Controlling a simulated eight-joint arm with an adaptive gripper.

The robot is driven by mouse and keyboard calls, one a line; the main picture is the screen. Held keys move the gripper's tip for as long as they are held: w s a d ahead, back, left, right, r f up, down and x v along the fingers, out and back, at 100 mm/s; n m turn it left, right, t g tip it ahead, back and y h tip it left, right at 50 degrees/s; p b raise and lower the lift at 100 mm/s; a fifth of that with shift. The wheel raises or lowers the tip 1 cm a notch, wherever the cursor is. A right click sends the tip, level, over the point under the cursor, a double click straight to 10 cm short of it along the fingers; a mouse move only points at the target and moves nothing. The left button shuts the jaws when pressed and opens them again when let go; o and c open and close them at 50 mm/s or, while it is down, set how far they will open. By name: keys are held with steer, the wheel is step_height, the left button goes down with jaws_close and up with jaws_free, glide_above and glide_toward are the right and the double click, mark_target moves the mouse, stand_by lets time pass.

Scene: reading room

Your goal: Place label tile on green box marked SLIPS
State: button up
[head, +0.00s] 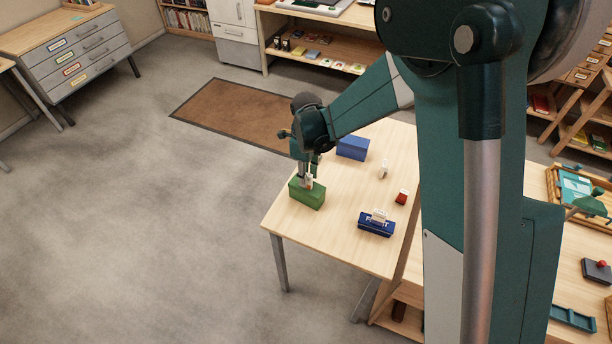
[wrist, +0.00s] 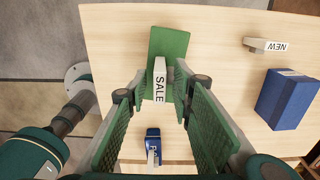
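The green box (head: 307,194) stands near the left edge of the table; no marking on it is readable. It also shows under my gripper in the wrist view (wrist: 172,42). A white label tile reading SALE (wrist: 160,82) is over the box's top and appears to rest on it. The tile is partly hidden by the gripper in the head view. My gripper (wrist: 160,84) is low over the box, its fingers one on each side of the tile, with a visible gap between fingers and tile. Contact under the tile is hard to see.
A tile reading NEW (wrist: 268,45) stands apart on the table (head: 335,215). A plain blue box (head: 352,147) is behind. A dark blue lettered box (head: 376,225) bears a white tile (head: 379,215). Table between these is clear.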

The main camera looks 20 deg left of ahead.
steer(key=shift+r, duration=0.15)
step_height(320, 180, up, 12)
stand_by(0.8)
stand_by(0.6)
steer(key=s+d+r+n+t, duration=0.1)
steer(key=d+r+n, duration=0.3)
steer(key=d, duration=0.5)
steer(key=d+r+n+t+y, duration=0.1)
steer(key=d+r, duration=0.5)
steer(key=d, duration=0.4)
steer(key=s+d+r+n+t, duration=0.1)
steer(key=d+r+n, duration=0.2)
steer(key=d+r, duration=0.45)
steer(key=s+d+n+t, duration=0.2)
steer(key=s+d+n, duration=0.3)
steer(key=s+d, duration=0.3)
steer(key=s+d+n+t+h, duration=0.1)
steer(key=s+d+n, duration=0.4)
steer(key=d, duration=1.2)
steer(key=s+t, duration=0.1)
steer(key=s, duration=0.2)
steer(key=shift+s+d+f, duration=0.25)
steer(key=shift+f, duration=0.15)
